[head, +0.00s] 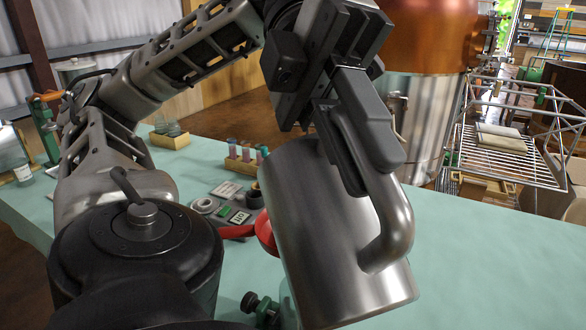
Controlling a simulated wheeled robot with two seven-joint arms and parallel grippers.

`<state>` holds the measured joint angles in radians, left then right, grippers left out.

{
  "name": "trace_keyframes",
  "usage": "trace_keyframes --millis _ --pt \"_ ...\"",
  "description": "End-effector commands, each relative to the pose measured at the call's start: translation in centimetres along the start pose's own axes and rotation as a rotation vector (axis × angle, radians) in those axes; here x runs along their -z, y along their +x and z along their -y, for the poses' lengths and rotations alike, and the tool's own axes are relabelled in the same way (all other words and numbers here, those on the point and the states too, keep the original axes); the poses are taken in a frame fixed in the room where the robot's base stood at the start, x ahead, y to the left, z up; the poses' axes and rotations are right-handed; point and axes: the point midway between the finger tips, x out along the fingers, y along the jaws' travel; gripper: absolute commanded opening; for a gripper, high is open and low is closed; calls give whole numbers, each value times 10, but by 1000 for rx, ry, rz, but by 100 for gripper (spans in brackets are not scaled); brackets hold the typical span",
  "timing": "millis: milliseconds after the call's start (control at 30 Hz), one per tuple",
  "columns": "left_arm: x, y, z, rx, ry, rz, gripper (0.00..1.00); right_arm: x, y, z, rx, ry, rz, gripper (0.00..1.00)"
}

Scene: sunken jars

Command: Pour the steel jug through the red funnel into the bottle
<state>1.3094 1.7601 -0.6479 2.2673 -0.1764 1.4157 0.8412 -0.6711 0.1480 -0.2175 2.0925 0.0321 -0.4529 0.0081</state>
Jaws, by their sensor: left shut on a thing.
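The steel jug (310,235) is large in the middle of the head view, above the green worktop. My left gripper (362,150) is shut on its handle from above. The jug leans, its top toward the left and its base toward the lower right; its opening and contents cannot be seen. The red funnel (265,232) shows only in part, behind the jug's left side, with a red arm reaching left from it. Whether jug and funnel touch cannot be told. The bottle cannot be made out; the jug covers the area under the funnel. My right gripper is not in view.
Beyond are a grey panel (225,207), a rack of small tubes (243,160) and a wooden tray (170,138). A copper-and-steel vessel (428,40) and wire rack (505,150) stand behind right. Worktop at right is clear.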

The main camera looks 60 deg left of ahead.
Motion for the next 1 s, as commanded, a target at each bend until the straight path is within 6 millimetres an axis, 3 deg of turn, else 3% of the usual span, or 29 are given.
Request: trace_keyframes --millis 1000 --pt "0 -12 4 71 1 -13 0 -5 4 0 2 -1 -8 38"
